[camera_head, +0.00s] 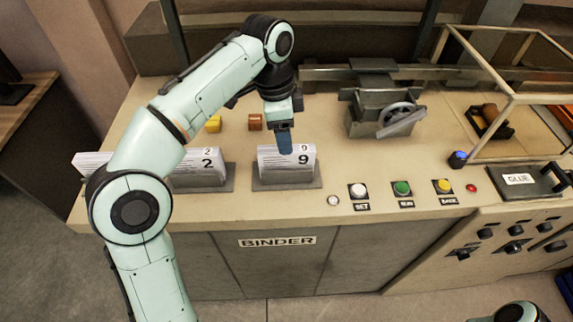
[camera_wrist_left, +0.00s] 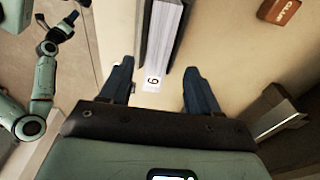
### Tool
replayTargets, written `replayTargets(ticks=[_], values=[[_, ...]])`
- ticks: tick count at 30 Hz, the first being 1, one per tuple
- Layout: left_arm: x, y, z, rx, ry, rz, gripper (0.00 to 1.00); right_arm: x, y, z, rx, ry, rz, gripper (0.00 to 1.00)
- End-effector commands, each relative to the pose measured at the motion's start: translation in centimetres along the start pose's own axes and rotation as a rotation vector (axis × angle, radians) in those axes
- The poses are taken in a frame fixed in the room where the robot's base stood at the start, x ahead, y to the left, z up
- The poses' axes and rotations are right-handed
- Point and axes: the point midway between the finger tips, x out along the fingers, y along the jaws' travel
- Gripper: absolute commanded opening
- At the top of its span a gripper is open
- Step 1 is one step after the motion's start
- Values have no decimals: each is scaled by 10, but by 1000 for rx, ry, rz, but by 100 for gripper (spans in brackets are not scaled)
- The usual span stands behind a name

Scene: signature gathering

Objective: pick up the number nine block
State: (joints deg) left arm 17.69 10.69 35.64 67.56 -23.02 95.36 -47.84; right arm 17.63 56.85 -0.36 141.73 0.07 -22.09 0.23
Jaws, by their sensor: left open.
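The number nine block (camera_head: 300,168) is a white stack of sheets marked 9, upright in a grey holder (camera_head: 262,185) on the bench. In the left wrist view, the block (camera_wrist_left: 163,35) shows as a narrow upright stack with its 9 label towards me. My left gripper (camera_head: 285,140) points down just above and behind the front face of the block. In the left wrist view, the left gripper (camera_wrist_left: 158,75) is open, with one dark blue finger on each side of the block's line. I cannot tell how far the fingertips are above it.
The number two block (camera_head: 203,168) stands in its own holder to the left. The grey device with a handwheel (camera_head: 385,113) and the buttons (camera_head: 402,188) are to the right.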

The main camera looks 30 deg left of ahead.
Motion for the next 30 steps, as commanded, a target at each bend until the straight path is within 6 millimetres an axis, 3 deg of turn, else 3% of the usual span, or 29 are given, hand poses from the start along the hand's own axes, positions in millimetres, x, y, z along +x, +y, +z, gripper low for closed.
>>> replayTargets(ticks=[5,12,22,27,28,30], values=[[14,2,2,-1,-2,1,62,7,3,2,1,-3,1,43],[49,6,4,-2,-1,2,62,22,10,6,3,-10,4,43],[54,5,3,-1,1,-1,62,22,10,6,3,-10,4,43],[54,5,3,-1,1,0,6,22,10,6,3,-10,4,43],[54,5,3,-1,1,0,0,22,10,6,3,-10,4,43],[53,5,3,-1,2,-1,0,22,10,6,3,-10,4,43]])
